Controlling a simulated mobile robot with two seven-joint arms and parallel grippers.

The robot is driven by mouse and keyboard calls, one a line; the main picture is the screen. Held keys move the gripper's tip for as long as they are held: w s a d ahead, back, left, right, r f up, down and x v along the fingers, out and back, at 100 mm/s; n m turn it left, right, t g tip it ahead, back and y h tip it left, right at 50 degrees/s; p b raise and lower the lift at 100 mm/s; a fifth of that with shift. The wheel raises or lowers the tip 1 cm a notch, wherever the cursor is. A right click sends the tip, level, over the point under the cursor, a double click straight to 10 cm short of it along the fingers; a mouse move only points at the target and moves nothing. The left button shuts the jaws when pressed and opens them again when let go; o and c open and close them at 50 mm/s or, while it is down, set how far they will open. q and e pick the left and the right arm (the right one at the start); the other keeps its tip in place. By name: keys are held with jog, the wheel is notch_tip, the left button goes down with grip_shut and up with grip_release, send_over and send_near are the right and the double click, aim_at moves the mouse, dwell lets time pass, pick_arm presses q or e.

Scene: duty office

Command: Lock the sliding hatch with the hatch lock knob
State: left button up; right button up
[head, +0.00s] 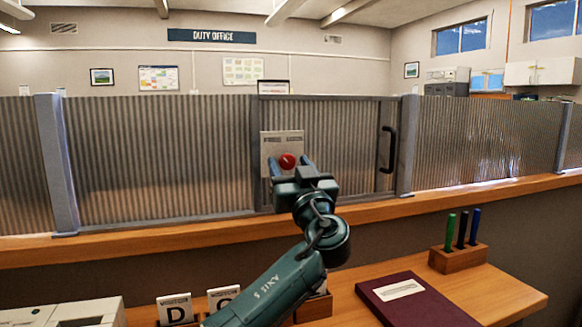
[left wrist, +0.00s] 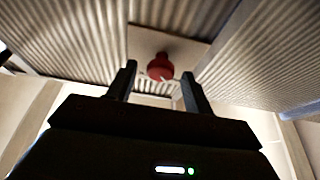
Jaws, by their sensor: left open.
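The hatch lock knob (head: 288,160) is red and round and sits on a pale plate (head: 282,140) marked "FREE". The plate is on the left part of the corrugated sliding hatch (head: 345,135), which has a dark frame and a black handle (head: 388,149) at its right. The hatch stands in line with the screen. My left gripper (head: 290,166) is open in front of the knob, a finger to either side in the picture. In the left wrist view the red knob (left wrist: 160,66) shows between the fingertips; I cannot tell whether they touch it. My right gripper is not in view.
A wooden ledge (head: 130,243) runs below the screen. On the desk are a maroon book (head: 415,302), a wooden pen block (head: 458,258) with three pens, visitor cards (head: 175,308) and a pale machine (head: 65,313). Grey posts (head: 408,145) flank the hatch section.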

pick_arm(q)
jog(key=c, duration=1)
jog(key=shift+o, duration=0.2)
